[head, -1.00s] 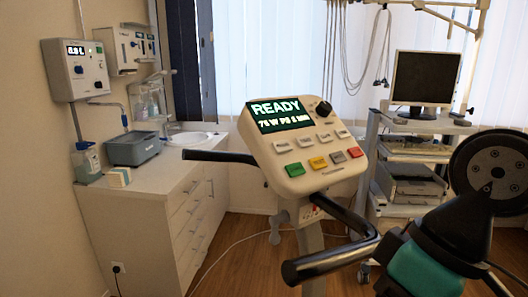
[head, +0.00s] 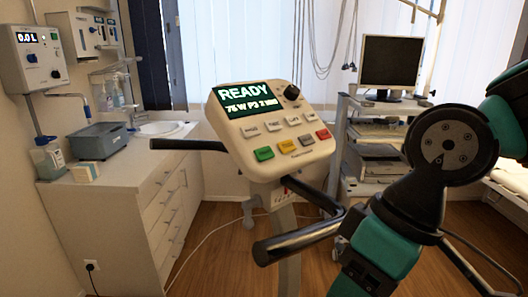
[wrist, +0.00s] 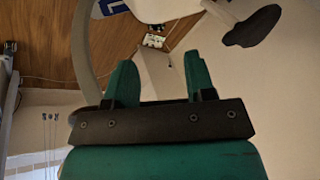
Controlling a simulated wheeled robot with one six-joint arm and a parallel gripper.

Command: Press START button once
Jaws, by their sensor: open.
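The beige control console (head: 268,128) stands on a post in the middle of the head view, tilted toward me. Its screen (head: 249,100) reads READY, with a smaller line below. Its lower row has a green button (head: 264,154), a yellow one (head: 287,146), a grey one (head: 306,140) and a red one (head: 323,134). Button labels are too small to read, so I cannot tell which says START. In the wrist view, my gripper (wrist: 160,80) is open and empty, with two green fingers apart. In the head view my arm is right of the console; the fingertips do not show.
Black handlebars (head: 300,240) stick out below the console, toward me and to the left. A white cabinet (head: 130,200) with a sink stands at the left. A cart (head: 345,150) with a monitor (head: 394,62) stands behind at the right. Wooden floor shows between them.

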